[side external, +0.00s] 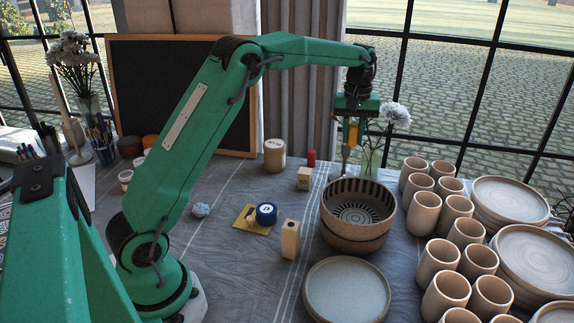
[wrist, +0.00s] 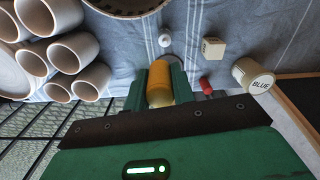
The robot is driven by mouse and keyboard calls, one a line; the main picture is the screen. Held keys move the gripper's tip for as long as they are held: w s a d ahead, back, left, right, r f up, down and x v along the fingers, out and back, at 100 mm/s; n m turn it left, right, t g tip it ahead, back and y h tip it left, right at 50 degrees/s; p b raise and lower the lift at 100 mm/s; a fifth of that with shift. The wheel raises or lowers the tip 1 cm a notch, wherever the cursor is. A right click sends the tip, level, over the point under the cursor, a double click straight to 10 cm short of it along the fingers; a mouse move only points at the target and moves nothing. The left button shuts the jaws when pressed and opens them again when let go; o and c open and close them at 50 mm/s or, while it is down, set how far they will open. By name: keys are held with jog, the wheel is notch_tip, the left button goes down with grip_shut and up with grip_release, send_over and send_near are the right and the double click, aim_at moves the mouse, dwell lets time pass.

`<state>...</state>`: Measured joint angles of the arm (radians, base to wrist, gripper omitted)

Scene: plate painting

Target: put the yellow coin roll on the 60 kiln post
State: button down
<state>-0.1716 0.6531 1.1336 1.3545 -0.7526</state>
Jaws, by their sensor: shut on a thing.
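My gripper (side external: 352,134) is shut on the yellow coin roll (side external: 353,134), above the table just behind the stacked bowls. In the wrist view the yellow roll (wrist: 160,88) sits between the two green fingers (wrist: 159,85). A short wooden block (side external: 305,179) stands on the cloth left of the bowls. It also shows in the wrist view (wrist: 213,48), with a dark marking too small to read surely. A taller wooden block (side external: 290,240) stands nearer the front. I cannot tell from the side which block is the 60 post.
A red roll (side external: 311,158) and the BLUE jar (wrist: 253,76) stand behind the short block. The patterned bowl (side external: 358,238) lies close to my gripper, with cups (side external: 424,212) and plates at right. A blue roll (side external: 266,213) is on a yellow card (side external: 250,227). Open cloth lies between.

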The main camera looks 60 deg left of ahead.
jog(key=s+f, duration=0.1)
jog(key=s, duration=0.7)
jog(key=shift+a+f, duration=0.15)
jog(key=shift+f, duration=0.1)
send_over(305, 171)
notch_tip(305, 171, down, 7)
jog(key=shift+w, duration=0.1)
jog(key=shift+f, duration=0.1)
jog(key=shift+f, duration=1.95)
jog(key=shift+f, duration=0.1)
jog(key=c, duration=1.2)
grip_release()
jog(key=shift+o, duration=0.2)
